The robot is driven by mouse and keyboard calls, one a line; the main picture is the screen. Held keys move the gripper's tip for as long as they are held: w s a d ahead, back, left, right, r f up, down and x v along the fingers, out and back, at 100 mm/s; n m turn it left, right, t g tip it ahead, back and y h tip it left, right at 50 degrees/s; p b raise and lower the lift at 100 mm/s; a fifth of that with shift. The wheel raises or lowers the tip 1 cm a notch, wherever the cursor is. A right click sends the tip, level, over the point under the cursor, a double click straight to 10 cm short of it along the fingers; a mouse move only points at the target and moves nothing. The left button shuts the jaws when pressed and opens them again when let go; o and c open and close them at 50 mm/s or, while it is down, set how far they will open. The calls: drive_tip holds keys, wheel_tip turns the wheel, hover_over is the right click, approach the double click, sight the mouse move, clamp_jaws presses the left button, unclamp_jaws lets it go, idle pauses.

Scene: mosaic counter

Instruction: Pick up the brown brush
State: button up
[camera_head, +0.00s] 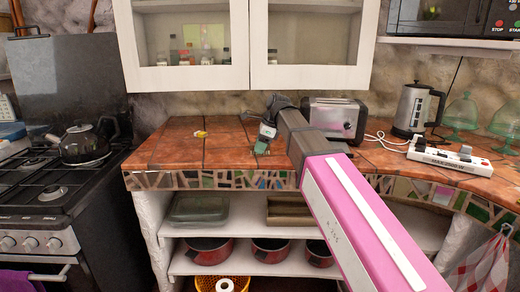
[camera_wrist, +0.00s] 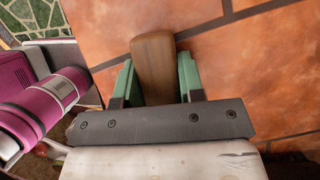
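The brown brush (camera_wrist: 154,62) shows in the wrist view as a smooth brown block over the orange tiles, narrow gap or contact at its sides unclear. My gripper (camera_wrist: 158,72) has its green fingers one on each side of it. I cannot tell whether the fingers press on it or whether it is off the counter. The brush's near end is hidden by my gripper's dark palm. In the head view my gripper (camera_head: 262,146) is low over the tiled counter, left of the toaster, and the brush cannot be made out there.
The tiled counter (camera_head: 165,152) has a small yellow item (camera_head: 200,134) left of my gripper. A toaster (camera_head: 338,118), kettle (camera_head: 415,108) and white power strip (camera_head: 450,158) stand to the right. A stove (camera_head: 45,190) is at the left. Cabinets (camera_head: 190,78) hang above.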

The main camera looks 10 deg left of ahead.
sight(254, 143)
drive_tip(key=shift+c, duration=1.2)
drive_tip(key=shift+r, duration=0.55)
drive_tip(key=r, duration=0.3)
drive_tip(key=shift+a+r, duration=0.3)
drive_tip(key=shift+a, duration=0.05)
drive_tip(key=s+a+r, duration=0.4)
drive_tip(key=a+r, duration=0.2)
drive_tip(key=a, duration=0.4)
drive_tip(key=shift+s+r, duration=0.15)
drive_tip(key=shift+s, duration=0.15)
drive_tip(key=shift+o, duration=0.5)
